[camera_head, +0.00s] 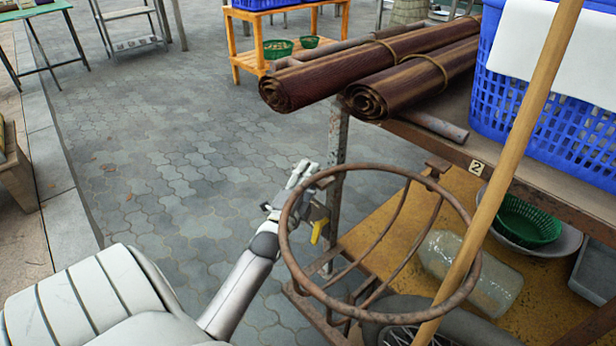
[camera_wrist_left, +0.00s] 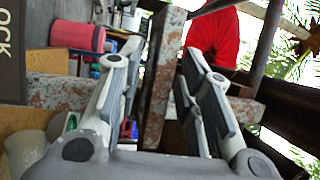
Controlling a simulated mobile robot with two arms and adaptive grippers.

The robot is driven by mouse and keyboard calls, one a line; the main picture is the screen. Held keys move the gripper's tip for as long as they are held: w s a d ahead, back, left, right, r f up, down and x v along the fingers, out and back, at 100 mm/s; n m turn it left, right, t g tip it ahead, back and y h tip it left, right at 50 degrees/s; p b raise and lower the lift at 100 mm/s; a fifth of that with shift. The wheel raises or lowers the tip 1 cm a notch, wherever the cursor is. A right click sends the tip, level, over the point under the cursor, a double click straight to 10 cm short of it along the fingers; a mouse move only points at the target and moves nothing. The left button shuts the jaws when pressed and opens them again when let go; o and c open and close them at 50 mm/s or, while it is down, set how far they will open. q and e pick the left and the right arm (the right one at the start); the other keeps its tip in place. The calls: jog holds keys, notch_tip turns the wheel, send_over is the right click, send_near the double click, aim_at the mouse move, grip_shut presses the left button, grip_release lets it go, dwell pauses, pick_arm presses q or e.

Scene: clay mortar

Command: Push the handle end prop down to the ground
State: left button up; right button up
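A rusty round metal ring (camera_head: 478,240) stands out from the front of a wooden-topped cart (camera_head: 450,148) on a rusty frame. I cannot tell which part is the handle end prop. My left gripper (camera_head: 303,172) is at the ring's upper left, close to the cart's corner post (camera_head: 337,135); contact cannot be told. In the left wrist view, its two fingers (camera_wrist_left: 158,85) are apart. A rusty, paint-worn metal post (camera_wrist_left: 162,70) shows in the gap, apparently beyond the fingers, with a crossbar (camera_wrist_left: 60,90) to the left. My right gripper is in no view.
A long wooden pole (camera_head: 520,140) slants in front of the cart. Brown rolled mats (camera_head: 400,70) and a blue crate (camera_head: 555,100) lie on top. A lower shelf holds a clear jug (camera_head: 470,272) and green basket (camera_head: 530,220). Paved ground (camera_head: 180,150) at left is clear.

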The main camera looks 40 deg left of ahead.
pick_arm(q)
grip_shut()
notch_tip(320, 180, down, 6)
jog(key=b, duration=0.2)
jog(key=shift+f, duration=0.15)
jog(key=shift+o, duration=0.8)
grip_release()
